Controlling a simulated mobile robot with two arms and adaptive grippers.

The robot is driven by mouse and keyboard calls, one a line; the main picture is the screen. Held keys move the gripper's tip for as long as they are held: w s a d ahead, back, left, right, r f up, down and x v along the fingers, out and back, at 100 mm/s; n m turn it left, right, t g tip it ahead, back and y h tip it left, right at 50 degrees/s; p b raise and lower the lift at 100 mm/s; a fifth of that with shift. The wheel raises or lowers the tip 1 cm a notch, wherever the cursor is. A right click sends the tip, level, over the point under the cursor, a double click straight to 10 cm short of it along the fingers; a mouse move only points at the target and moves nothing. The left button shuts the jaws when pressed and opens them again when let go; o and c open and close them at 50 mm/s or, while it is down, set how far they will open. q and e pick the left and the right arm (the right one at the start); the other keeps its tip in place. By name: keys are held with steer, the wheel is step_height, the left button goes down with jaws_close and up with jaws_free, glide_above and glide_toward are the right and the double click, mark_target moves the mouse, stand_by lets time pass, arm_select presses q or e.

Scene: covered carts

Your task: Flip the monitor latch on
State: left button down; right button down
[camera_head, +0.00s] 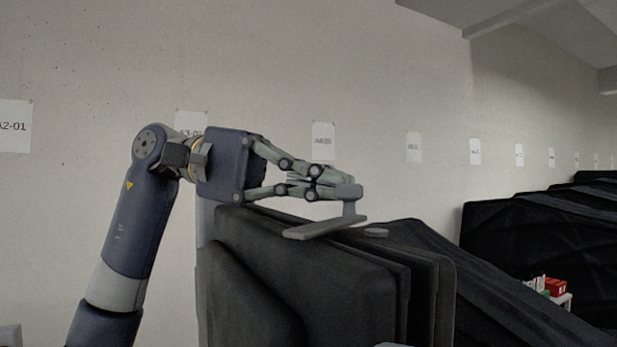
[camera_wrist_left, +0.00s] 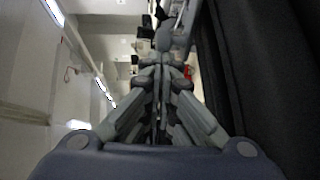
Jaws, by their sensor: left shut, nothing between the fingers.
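A dark, thick panel that looks like the covered back of the monitor (camera_head: 300,262) stands upright in the lower middle of the head view. A grey flat bar with a short upright post, likely the latch (camera_head: 325,228), sits at its top edge. My left gripper (camera_head: 345,190) reaches in from the left above the panel. Its fingers are shut with nothing between them, and the tips are at the top of the post; I cannot tell whether they touch it. In the left wrist view the closed fingers (camera_wrist_left: 162,62) point away, with a grey part beyond them. My right gripper is not in view.
Black covered carts (camera_head: 540,230) line the right side, with red and white boxes (camera_head: 553,287) on a shelf. A beige wall with paper signs (camera_head: 323,141) stands behind. A dark surface (camera_wrist_left: 265,80) lies close on the right in the left wrist view.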

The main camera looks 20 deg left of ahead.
arm_select(q)
steer(key=shift+s+d, duration=0.2)
steer(key=shift+d, duration=0.8)
steer(key=shift+d+r, duration=0.1)
steer(key=a, duration=0.4)
steer(key=a+r, duration=0.1)
steer(key=a, duration=0.3)
steer(key=a+r, duration=0.1)
steer(key=a, duration=0.2)
steer(key=shift+s+a, duration=0.15)
steer(key=shift+a, duration=0.25)
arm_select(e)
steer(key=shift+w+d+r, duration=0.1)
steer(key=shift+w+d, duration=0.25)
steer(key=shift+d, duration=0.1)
